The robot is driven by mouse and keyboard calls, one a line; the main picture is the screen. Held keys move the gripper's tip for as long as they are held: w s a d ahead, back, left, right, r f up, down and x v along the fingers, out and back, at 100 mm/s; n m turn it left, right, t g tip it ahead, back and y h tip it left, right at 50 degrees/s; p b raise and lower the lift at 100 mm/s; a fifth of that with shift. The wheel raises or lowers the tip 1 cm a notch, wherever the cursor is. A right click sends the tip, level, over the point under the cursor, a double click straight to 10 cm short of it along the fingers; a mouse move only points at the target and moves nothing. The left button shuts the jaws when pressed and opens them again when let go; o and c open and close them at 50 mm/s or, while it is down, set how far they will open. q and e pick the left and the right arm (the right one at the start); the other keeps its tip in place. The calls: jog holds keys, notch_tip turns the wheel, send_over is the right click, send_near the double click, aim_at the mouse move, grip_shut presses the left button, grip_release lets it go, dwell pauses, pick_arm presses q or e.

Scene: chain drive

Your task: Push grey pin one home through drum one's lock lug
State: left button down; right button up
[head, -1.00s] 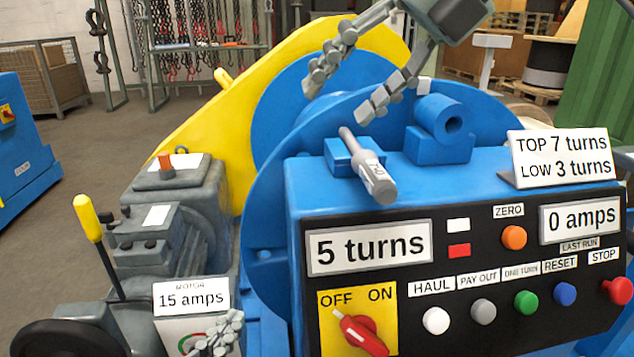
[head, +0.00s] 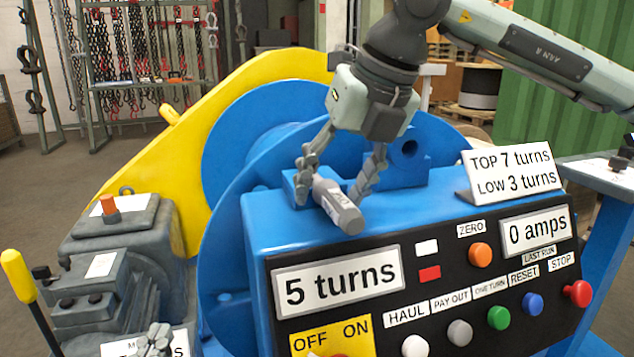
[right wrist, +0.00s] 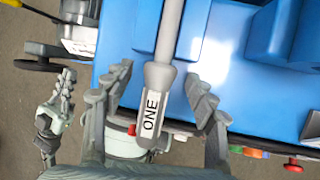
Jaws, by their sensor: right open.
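Grey pin one (head: 337,205) has a thick handle, marked ONE in the right wrist view (right wrist: 152,107). Its thin shaft (right wrist: 171,32) runs away from the handle over or into a small blue block (head: 291,187). A bigger blue block with a round hole (head: 408,172) stands to the right; I cannot tell which is the lock lug. My right gripper (head: 337,180) is open, with a finger on either side of the pin's handle and gaps visible in the wrist view. My left gripper (head: 154,342) is low at the bottom left, partly cut off; its jaw opening is unclear.
Drum one's blue flange (head: 225,245) and a yellow side plate (head: 180,150) stand behind. The control panel (head: 440,285) reads 5 turns and 0 amps. A turns sign (head: 512,172) stands right of the blocks. The grey motor unit (head: 120,245) is at the left.

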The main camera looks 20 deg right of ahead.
grip_shut()
dwell(0.4)
jog(key=shift+r, duration=0.1)
